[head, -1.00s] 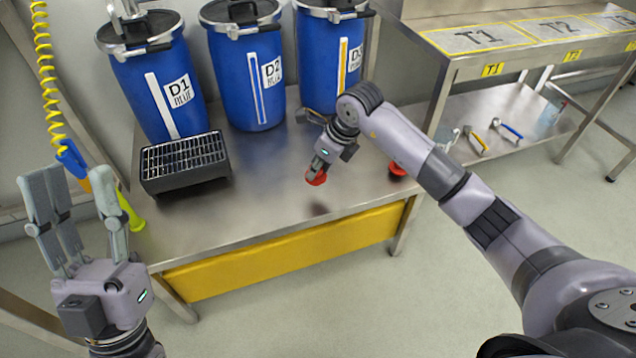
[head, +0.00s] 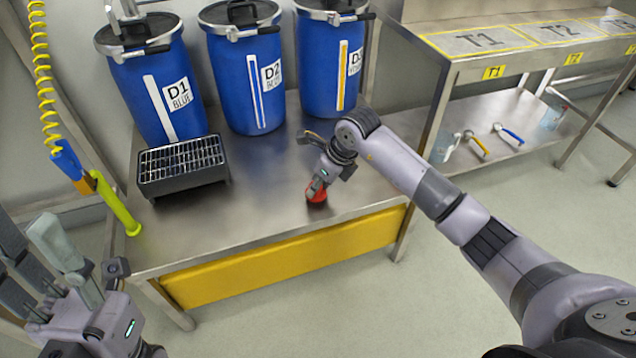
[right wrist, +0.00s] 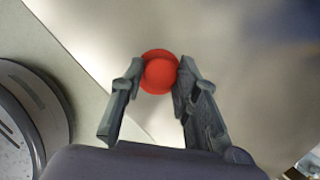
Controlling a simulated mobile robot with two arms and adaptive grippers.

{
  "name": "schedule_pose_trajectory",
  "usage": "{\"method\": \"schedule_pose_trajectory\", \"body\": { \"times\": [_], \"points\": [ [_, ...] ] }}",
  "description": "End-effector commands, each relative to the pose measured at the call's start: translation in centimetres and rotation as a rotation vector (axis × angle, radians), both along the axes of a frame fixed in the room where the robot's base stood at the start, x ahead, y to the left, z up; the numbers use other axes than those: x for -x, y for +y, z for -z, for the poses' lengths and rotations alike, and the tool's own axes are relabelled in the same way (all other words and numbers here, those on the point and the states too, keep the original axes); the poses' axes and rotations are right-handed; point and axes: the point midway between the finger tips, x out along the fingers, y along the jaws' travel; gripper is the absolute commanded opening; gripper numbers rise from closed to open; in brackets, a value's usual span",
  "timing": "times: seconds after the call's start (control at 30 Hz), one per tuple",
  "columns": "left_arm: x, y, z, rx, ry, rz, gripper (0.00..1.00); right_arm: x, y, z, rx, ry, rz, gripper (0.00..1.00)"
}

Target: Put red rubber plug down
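The red rubber plug (head: 316,195) is at the front part of the steel table (head: 270,190), under my right gripper (head: 318,187). It appears to touch the table top. In the right wrist view the plug (right wrist: 160,72) shows as a round red shape between the two fingertips, one against each side. My right gripper is shut on it. My left gripper (head: 28,230) is at the lower left, with its fingers apart and empty, away from the table.
A black box with a wire grid (head: 182,165) stands on the table's left. Blue drums D1 (head: 155,95), D2 (head: 245,85) and D3 (head: 325,70) stand behind. A yellow-green handle (head: 118,207) hangs at the left edge. The table middle is clear.

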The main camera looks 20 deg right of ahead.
Motion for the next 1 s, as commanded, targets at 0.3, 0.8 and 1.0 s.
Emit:
{"method": "schedule_pose_trajectory", "body": {
  "times": [0.3, 0.8, 1.0],
  "points": [
    [0.0, 0.0, 0.0, 0.000, 0.001, 0.000, 0.40, 0.0, 0.0, 0.0, 0.001, 0.001, 0.000, 0.47],
    [-3.2, -0.7, -0.2, -0.053, 0.165, -0.010, 0.40, 0.7, -0.8, -3.2, 0.002, -0.003, -0.001, 0.47],
    [-7.4, -1.6, 1.5, -0.127, 0.400, -0.022, 0.40, 1.7, -1.5, -6.1, 0.002, -0.001, 0.000, 0.47]
  ]
}}
